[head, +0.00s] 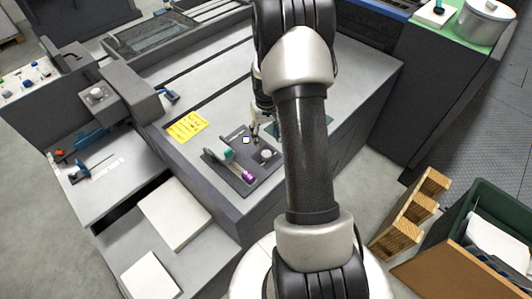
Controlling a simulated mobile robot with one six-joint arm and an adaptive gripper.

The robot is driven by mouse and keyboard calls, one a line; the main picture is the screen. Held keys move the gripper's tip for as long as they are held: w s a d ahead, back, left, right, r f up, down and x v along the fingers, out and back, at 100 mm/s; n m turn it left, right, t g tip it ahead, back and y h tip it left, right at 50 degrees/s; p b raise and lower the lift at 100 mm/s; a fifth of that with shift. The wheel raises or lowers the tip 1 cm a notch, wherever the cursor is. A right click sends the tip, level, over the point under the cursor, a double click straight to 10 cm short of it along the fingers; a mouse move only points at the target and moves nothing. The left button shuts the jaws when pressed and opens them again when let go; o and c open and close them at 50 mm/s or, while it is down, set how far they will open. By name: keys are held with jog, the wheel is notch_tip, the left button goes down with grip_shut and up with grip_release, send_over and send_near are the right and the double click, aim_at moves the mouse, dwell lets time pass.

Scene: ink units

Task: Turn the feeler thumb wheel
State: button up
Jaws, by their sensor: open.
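A small dark panel (238,181) lies on the near end of the grey machine top. It carries a teal cylinder (228,155), a purple knob (249,176), a pale round knob (266,154) and a small white square piece (246,140). I cannot tell which of these is the feeler thumb wheel. My gripper (255,127) is open over the far edge of the panel, just above and left of the pale knob in the picture. It is small here and partly hidden by my arm. I see nothing between its fingers, and cannot tell whether it touches the panel.
A yellow label (187,126) lies left of the panel. White paper stacks (174,213) rest on a lower grey shelf. A dark unit with a lever (130,88) stands at left. At right are a wooden rack (412,215), a green bin (497,205) and a metal pot (486,20).

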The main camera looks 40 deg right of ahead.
aim_at(266, 153)
notch_tip(266, 153, down, 9)
jog(key=shift+f+b, duration=0.1)
jog(key=shift+b, duration=0.8)
jog(key=shift+c, duration=0.2)
jog(key=c, duration=1)
jog(key=m, duration=0.4)
jog(key=shift+c, duration=0.2)
jog(key=o, duration=1.1)
